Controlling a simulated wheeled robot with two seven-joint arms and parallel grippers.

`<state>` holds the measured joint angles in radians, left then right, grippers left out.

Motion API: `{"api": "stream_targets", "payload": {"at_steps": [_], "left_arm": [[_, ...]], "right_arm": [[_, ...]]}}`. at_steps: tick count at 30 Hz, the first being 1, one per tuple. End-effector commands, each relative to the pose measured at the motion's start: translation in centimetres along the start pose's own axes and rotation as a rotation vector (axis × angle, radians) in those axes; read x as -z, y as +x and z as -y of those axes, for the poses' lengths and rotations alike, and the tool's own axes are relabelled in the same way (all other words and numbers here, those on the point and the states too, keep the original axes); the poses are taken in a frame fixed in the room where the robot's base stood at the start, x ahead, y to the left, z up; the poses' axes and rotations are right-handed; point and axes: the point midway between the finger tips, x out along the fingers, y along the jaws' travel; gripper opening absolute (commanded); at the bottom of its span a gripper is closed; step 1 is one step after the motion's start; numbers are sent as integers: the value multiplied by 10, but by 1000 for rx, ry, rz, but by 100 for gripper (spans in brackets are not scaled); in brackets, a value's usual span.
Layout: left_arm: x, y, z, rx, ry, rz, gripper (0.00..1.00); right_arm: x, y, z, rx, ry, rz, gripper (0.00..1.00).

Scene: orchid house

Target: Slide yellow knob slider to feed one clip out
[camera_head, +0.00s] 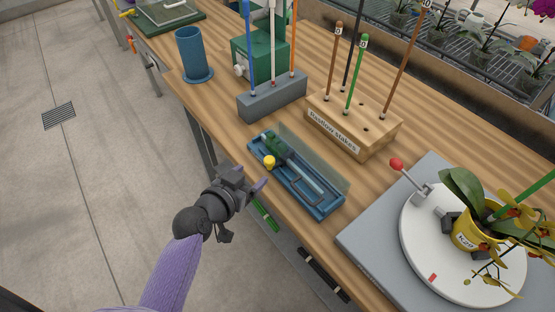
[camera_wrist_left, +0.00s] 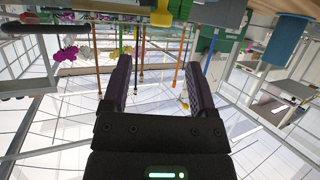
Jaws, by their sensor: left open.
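The yellow knob (camera_head: 269,161) sits on the near side of a long blue dispenser tray (camera_head: 326,209), toward its left end. The tray holds a green piece (camera_head: 272,145) and a pale rod, with a clear panel along its back. My left gripper (camera_head: 251,181) is open and empty, just off the table's front edge, in front of the knob and apart from it. In the left wrist view, my two fingers (camera_wrist_left: 159,72) stand apart. The yellow knob (camera_wrist_left: 162,14) shows beyond them, near the top, between their lines. My right gripper is not in view.
A grey block (camera_head: 273,99) with coloured stakes and a wooden stake holder (camera_head: 353,124) stand behind the tray. A white turntable (camera_head: 427,258) with a potted orchid is at the right. A blue cup (camera_head: 191,54) stands at the left. Bare wood lies left of the tray.

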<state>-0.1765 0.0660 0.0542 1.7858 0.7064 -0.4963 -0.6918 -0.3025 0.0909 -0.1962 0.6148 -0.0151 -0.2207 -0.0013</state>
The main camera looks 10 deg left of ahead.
Motion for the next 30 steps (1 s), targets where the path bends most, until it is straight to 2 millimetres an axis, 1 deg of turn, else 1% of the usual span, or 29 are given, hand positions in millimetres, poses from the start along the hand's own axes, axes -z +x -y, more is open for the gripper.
{"api": "stream_targets", "payload": {"at_steps": [1,3,6,9,14,22,23,24,26,27,29,30], "left_arm": [[-2,14,-1,-1,-3,-1,75],[-4,33,0,0,-3,0,75],[-5,57,-1,-1,-4,1,75],[-5,73,0,0,-3,3,75],[-3,84,0,0,-2,4,75],[-2,86,0,0,-1,5,75],[-2,86,0,0,-1,5,68],[-2,86,0,0,-1,4,60],[-2,85,0,0,-1,5,47],[-2,85,0,0,-1,5,39],[-2,85,0,0,-1,5,26],[-2,85,0,0,-1,5,17]], "right_arm": [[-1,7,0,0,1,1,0],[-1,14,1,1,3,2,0],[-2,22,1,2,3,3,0],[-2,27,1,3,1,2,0],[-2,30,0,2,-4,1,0],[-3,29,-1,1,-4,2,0],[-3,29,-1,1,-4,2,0],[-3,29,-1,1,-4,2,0],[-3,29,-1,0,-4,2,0],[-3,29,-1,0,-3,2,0],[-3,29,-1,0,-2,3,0],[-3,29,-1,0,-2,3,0]]}}
